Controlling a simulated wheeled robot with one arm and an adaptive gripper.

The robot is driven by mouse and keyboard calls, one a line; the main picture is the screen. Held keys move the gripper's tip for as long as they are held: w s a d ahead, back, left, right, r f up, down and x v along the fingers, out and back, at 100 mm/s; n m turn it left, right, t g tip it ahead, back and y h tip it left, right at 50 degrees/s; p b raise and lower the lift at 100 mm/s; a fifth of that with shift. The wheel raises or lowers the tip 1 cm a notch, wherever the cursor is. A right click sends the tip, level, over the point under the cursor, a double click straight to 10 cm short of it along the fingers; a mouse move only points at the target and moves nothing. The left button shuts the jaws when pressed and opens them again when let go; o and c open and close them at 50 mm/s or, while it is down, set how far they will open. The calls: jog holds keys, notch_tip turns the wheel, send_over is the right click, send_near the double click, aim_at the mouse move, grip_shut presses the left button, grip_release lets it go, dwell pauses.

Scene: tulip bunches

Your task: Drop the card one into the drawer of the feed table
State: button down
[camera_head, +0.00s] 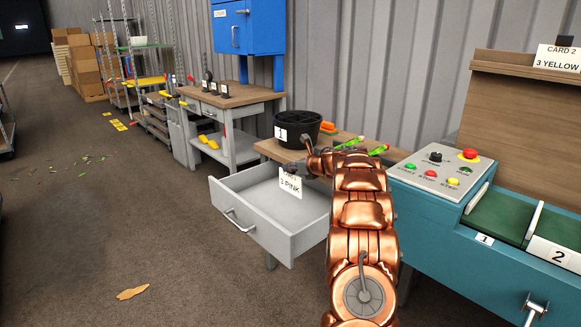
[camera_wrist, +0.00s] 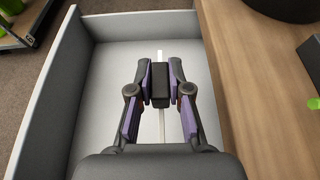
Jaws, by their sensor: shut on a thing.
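The white card (camera_head: 290,183) reads "3 PINK"; its top line is partly hidden by my gripper. My gripper (camera_wrist: 160,84) is shut on the dark block (camera_wrist: 160,92) at the card's top. In the wrist view the card shows edge-on as a thin white strip (camera_wrist: 162,126). The feed table's grey drawer (camera_head: 247,228) is pulled open and looks empty. It also shows in the wrist view (camera_wrist: 103,75). The card hangs upright over the drawer's opening, near its table side; I cannot tell how far above the drawer floor.
A teal machine (camera_head: 455,235) with buttons is at right. A workbench (camera_head: 235,95) stands behind. Brown floor (camera_head: 110,230) is open at left.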

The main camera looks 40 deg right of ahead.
jog(key=c, duration=1)
grip_release()
jog(key=shift+s, duration=0.1)
jog(key=v, duration=1.1)
jog(key=shift+s+r, duration=0.25)
jog(key=shift+s, duration=0.1)
jog(key=shift+w+a+r, duration=0.1)
